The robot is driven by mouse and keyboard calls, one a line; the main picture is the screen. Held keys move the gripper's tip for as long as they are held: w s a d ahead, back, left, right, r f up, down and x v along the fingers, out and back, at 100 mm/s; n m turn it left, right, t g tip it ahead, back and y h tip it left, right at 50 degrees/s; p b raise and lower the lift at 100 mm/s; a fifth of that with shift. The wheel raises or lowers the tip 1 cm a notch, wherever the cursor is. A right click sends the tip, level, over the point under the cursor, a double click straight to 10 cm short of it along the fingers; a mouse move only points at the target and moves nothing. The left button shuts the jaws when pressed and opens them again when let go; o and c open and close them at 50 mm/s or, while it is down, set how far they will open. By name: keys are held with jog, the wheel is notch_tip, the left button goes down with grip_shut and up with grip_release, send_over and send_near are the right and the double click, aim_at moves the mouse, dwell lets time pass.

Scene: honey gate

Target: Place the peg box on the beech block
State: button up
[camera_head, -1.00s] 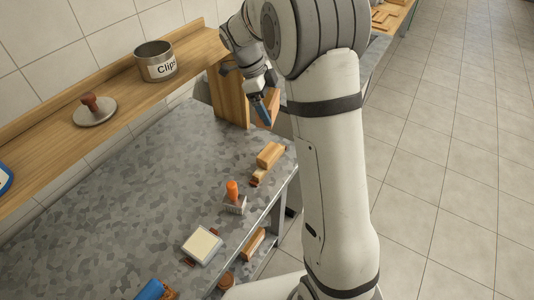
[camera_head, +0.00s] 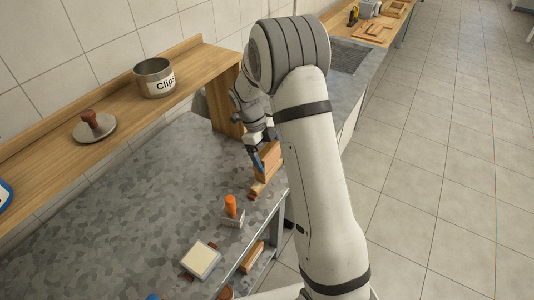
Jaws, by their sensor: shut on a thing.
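My gripper (camera_head: 262,158) is shut on the peg box (camera_head: 271,163), a reddish-brown wooden box at the right edge of the grey counter, right of the shelf's end panel. The beech block (camera_head: 264,182) is pale wood and lies on the counter directly below the box in the picture. The box and gripper hide most of the block. I cannot tell whether the box touches the block or hovers just above it.
An orange-handled stamp (camera_head: 232,207) and a pale square pad (camera_head: 201,259) stand nearer on the counter (camera_head: 130,220). A wooden shelf (camera_head: 125,102) bears a Clips tin (camera_head: 154,79) and a knobbed disc (camera_head: 94,128). The counter's left and middle are clear.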

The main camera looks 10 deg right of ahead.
jog(key=shift+f, duration=0.3)
jog(key=o, duration=0.7)
jog(key=shift+o, duration=0.2)
jog(key=shift+r, duration=0.15)
jog(key=b+v, duration=0.2)
jog(key=v, duration=1)
